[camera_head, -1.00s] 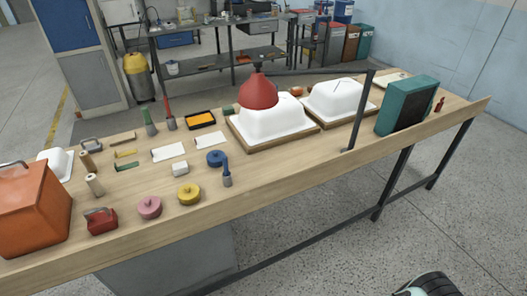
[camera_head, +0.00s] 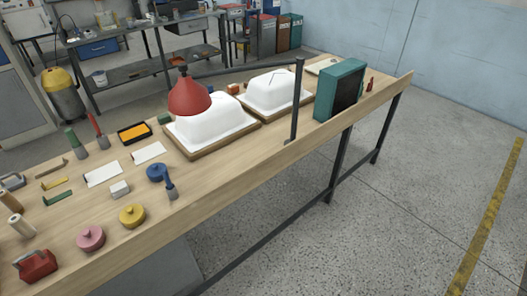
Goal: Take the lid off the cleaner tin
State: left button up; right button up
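Three round, low tins with small knobs on top stand on the wooden workbench (camera_head: 290,152). The pink tin (camera_head: 91,239) and the yellow tin (camera_head: 132,216) are near the front edge at the left. The blue tin (camera_head: 157,174) is farther back, beside a small upright brush with a blue handle (camera_head: 171,188). Each tin looks closed. I cannot tell which one is the cleaner tin, as no label is readable. Neither of my grippers is in view.
Two white tub shells (camera_head: 214,125) (camera_head: 273,92) sit on wooden boards, with a red lamp (camera_head: 189,97) over the nearer one. A dark post (camera_head: 297,105) and a teal box (camera_head: 340,90) stand to the right. A red toolbox (camera_head: 36,265) is at the lower left. Floor right of the bench is clear.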

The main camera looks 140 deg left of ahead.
aim_at(154, 170)
jog(key=z, duration=3.55)
